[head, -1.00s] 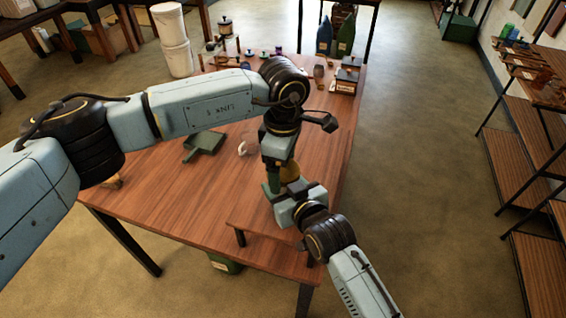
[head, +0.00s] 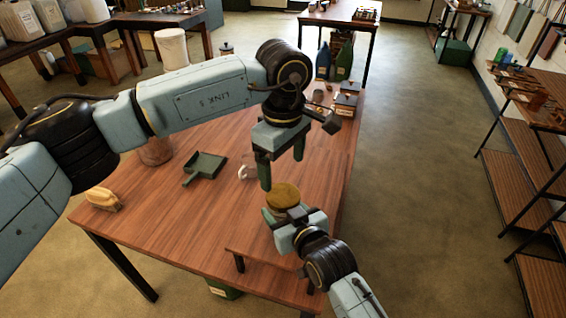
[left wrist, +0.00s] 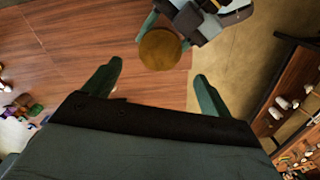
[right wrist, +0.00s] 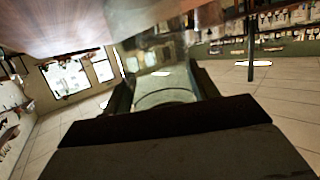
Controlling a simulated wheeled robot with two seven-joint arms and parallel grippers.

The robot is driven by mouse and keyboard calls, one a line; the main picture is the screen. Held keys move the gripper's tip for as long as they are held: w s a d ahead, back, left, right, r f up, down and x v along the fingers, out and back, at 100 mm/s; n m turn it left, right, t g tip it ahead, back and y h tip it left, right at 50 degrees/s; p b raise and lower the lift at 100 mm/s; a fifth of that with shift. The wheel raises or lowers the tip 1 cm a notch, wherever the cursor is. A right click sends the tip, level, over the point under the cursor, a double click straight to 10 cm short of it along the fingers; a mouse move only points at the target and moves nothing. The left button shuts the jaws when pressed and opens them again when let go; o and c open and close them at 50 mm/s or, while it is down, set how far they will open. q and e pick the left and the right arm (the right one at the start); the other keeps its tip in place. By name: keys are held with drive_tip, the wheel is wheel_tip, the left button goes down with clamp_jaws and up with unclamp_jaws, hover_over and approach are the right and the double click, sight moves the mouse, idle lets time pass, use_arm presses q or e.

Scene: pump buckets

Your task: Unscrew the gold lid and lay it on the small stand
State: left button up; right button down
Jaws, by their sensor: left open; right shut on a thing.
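The round gold lid (head: 283,194) sits on top of a glass jar (right wrist: 165,88), and I cannot tell how tightly it is screwed. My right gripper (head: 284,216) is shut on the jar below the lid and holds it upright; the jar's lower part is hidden. My left gripper (head: 282,172) is open and empty, pointing down just above the lid and apart from it. In the left wrist view the lid (left wrist: 160,48) shows beyond the two spread fingers (left wrist: 158,70). A low wooden stand (head: 262,243) on short legs is at the table's front right.
On the wooden table (head: 150,225) are a green dustpan (head: 207,166), a brush (head: 103,198) and a clear cup-like thing (head: 247,172). Bottles and boxes are at the back right. The table's front middle is clear.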

sight(283, 195)
use_arm(q)
drive_tip(key=shift+m, duration=0.3)
drive_tip(key=shift+f, duration=0.3)
wheel_tip(283, 195, down, 7)
drive_tip(key=c, duration=1)
drive_tip(key=n, duration=0.6)
drive_tip(key=shift+n, duration=0.4)
